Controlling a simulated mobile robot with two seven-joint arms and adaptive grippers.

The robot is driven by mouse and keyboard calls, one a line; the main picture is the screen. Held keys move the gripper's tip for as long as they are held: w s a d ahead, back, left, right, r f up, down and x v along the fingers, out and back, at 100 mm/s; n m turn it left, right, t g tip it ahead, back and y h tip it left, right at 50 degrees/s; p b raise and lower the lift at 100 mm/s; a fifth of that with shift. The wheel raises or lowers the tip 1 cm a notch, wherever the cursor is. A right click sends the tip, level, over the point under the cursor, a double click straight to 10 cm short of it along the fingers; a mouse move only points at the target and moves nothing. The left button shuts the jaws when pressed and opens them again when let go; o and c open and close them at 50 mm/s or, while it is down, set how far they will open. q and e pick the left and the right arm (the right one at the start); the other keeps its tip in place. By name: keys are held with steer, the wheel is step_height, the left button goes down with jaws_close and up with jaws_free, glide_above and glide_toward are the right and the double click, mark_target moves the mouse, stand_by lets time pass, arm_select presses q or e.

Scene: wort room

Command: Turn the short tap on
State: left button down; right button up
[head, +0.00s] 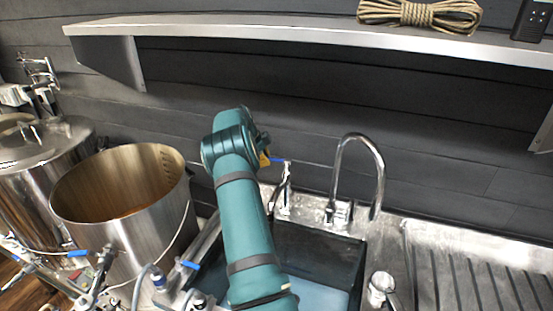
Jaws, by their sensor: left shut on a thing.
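The short tap (285,190) is a slim chrome tap at the back left corner of the sink, with a small blue lever (281,160) near its top. My left gripper (265,156) is at the end of the teal arm, at the height of this lever and just left of it. The gripper is shut on the lever, but the wrist hides most of the fingers and the grip itself. I cannot make out any water stream from the short tap. My right gripper is not in view.
A tall curved chrome tap (362,140) stands close right of the short tap. The dark sink (325,248) is below, with a ribbed drainboard (490,270) to its right. A large open steel pot (150,235) stands left. A shelf (300,32) with coiled rope (420,14) runs above.

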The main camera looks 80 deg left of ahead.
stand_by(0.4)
arm_select(q)
steer(key=c, duration=1)
jaws_free()
steer(key=shift+w+f, duration=0.1)
steer(key=v, duration=1.2)
